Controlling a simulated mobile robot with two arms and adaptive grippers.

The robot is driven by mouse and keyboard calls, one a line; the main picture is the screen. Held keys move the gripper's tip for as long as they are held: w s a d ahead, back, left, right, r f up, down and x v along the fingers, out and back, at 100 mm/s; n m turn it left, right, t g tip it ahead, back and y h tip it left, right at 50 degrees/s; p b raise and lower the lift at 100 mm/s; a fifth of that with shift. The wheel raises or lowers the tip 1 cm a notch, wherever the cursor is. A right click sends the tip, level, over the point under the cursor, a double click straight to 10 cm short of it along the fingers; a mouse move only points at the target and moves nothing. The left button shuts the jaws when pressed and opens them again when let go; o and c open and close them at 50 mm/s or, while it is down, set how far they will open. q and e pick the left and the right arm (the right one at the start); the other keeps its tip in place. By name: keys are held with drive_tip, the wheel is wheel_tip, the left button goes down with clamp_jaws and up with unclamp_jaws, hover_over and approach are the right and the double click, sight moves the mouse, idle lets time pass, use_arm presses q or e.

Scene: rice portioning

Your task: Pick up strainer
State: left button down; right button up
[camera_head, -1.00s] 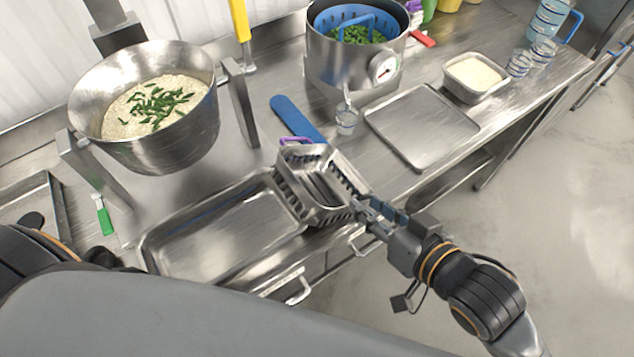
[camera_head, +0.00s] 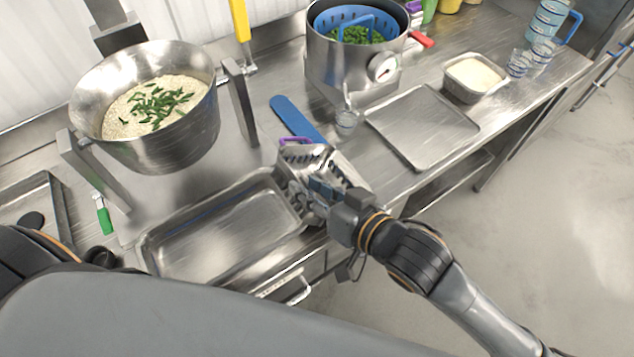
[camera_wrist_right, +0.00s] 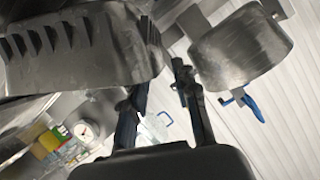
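A blue perforated strainer basket (camera_head: 372,24) with a blue handle and green contents sits inside the steel pot (camera_head: 335,62) at the top middle of the head view. My right gripper (camera_head: 308,190) is well in front of it and apart from it, over a slotted metal piece (camera_head: 298,155) beside the tray. In the right wrist view its two fingers (camera_wrist_right: 160,80) are spread with a gap between them. The slotted metal piece (camera_wrist_right: 80,50) is close beside the left finger there; I cannot tell whether they touch. My left gripper is not in view.
A steel bowl (camera_head: 165,150) of rice with green pieces stands at left. An empty tray (camera_head: 225,235) lies in front. A flat tray (camera_head: 425,125), a rice container (camera_head: 473,92), a blue spatula (camera_head: 295,118) and a small glass (camera_head: 346,122) occupy the counter.

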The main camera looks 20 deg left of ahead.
sight(297, 179)
drive_tip(key=p+x, duration=0.1)
drive_tip(key=x, duration=0.3)
drive_tip(key=shift+w+a, duration=0.1)
drive_tip(key=shift+a, duration=0.1)
drive_tip(key=shift+d, duration=0.1)
drive_tip(key=shift+c, duration=0.2)
clamp_jaws()
